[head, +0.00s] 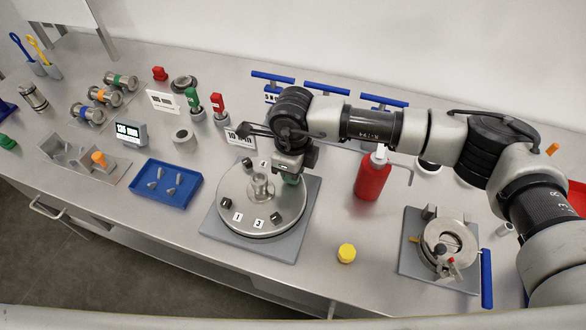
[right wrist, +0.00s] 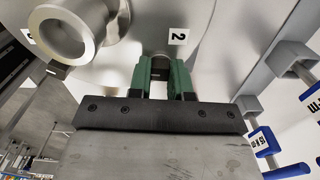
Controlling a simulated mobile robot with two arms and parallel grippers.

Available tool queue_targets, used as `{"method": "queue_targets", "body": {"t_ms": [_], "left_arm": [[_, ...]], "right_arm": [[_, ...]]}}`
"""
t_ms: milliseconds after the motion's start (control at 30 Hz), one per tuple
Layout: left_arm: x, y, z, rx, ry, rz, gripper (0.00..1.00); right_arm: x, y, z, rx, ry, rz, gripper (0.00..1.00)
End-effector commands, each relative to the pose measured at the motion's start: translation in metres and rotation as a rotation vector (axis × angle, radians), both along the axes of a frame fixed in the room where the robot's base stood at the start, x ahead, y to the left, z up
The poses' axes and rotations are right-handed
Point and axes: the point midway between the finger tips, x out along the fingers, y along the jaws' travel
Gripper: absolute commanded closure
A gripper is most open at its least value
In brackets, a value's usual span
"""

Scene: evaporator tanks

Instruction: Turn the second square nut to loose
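A round metal lid (head: 238,192) sits on a grey square base, with dark square nuts near its rim beside number labels. Labels 1 (head: 237,217), 3 (head: 259,223) and 4 (head: 262,164) show in the head view. In the right wrist view, label 2 (right wrist: 177,37) is beside the second square nut (right wrist: 158,71), which is partly hidden between my fingers. My right gripper (head: 290,177) is down at the lid's far right rim. Its green fingers (right wrist: 160,75) sit close on both sides of that nut and appear shut on it. My left gripper is not in view.
A blue tray (head: 152,188) lies left of the lid. A yellow cap (head: 346,253) and a red bottle (head: 372,178) stand to its right. A metal fixture (head: 447,243) is further right. A central pipe (right wrist: 65,38) rises near my right fingers.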

Motion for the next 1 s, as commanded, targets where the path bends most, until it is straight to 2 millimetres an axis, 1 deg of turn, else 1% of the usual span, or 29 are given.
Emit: {"method": "queue_targets", "body": {"t_ms": [33, 167, 433, 533, 667, 900, 1000], "left_arm": [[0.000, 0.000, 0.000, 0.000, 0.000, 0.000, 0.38], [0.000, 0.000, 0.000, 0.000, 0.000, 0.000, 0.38], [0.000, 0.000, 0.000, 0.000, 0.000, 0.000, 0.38], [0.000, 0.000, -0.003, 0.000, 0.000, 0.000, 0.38], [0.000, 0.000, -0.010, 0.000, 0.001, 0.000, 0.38], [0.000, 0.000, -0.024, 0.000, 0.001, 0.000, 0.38], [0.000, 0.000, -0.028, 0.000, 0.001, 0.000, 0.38]], "right_arm": [[0.001, 0.000, 0.001, 0.001, -0.002, -0.001, 0.75], [0.001, 0.000, 0.001, 0.001, -0.002, -0.001, 0.55], [0.000, 0.000, 0.001, 0.001, -0.001, -0.001, 0.55], [0.001, 0.000, 0.007, 0.002, -0.002, -0.001, 0.55], [0.001, 0.000, 0.026, 0.002, -0.005, 0.000, 0.55], [0.001, 0.000, 0.075, 0.002, -0.005, 0.000, 0.55], [0.001, 0.000, 0.091, 0.002, -0.004, -0.001, 0.55]]}}
